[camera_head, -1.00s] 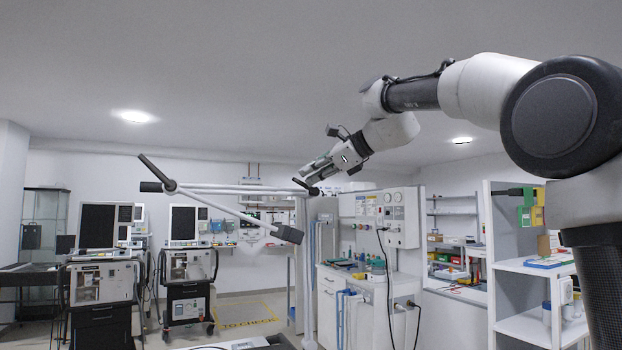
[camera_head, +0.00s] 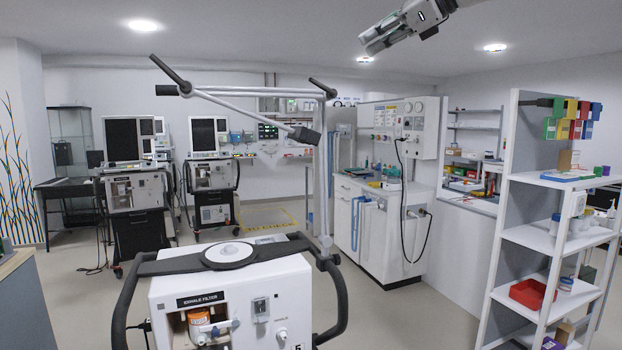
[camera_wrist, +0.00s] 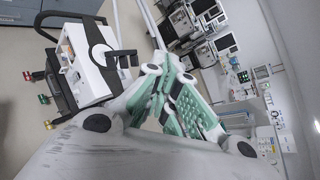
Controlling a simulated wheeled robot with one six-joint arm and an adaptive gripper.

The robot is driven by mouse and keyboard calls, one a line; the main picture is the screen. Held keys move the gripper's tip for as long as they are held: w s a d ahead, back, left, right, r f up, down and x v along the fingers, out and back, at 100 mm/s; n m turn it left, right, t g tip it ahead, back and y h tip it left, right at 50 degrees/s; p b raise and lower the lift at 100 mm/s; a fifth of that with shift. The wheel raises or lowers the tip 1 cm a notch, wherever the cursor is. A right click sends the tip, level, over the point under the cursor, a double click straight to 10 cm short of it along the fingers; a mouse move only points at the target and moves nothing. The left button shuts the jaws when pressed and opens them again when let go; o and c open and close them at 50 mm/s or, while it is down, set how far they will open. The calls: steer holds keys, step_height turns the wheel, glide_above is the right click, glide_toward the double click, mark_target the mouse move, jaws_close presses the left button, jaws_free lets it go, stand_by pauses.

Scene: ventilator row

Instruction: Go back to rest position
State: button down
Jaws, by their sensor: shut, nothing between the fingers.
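My gripper (camera_head: 378,40) is raised near the ceiling at the top of the head view, with its fingers pointing left and slightly down. It is clear of everything around it. In the wrist view the green-padded fingers (camera_wrist: 172,80) are close together with nothing held. The rest of my arm is mostly outside the head view.
A ventilator labelled "EXHALE FILTER" (camera_head: 230,300) stands close in front, with a jointed support arm (camera_head: 250,105) rising above it. White shelves (camera_head: 555,230) stand at right and a workbench (camera_head: 375,230) behind. More ventilators (camera_head: 135,190) stand at left. Floor shows between them.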

steer(key=s+d+f+n+g+h, duration=0.1)
steer(key=s+d+f+n+h, duration=0.15)
steer(key=d+f+n, duration=0.55)
steer(key=s+d+f+n+g+h, duration=0.1)
steer(key=f+n+h, duration=0.2)
steer(key=f, duration=0.9)
steer(key=s+d+f+n+g+h, duration=0.1)
steer(key=s+d+f+n, duration=0.3)
steer(key=s+f, duration=0.7)
steer(key=s+d+f+n+g+h, duration=0.1)
steer(key=s+d+f+n+h, duration=0.3)
steer(key=s+d+f, duration=0.3)
steer(key=s+f, duration=0.4)
steer(key=s, duration=0.2)
steer(key=shift+s+f, duration=0.15)
steer(key=shift+s, duration=0.05)
steer(key=shift+g, duration=0.3)
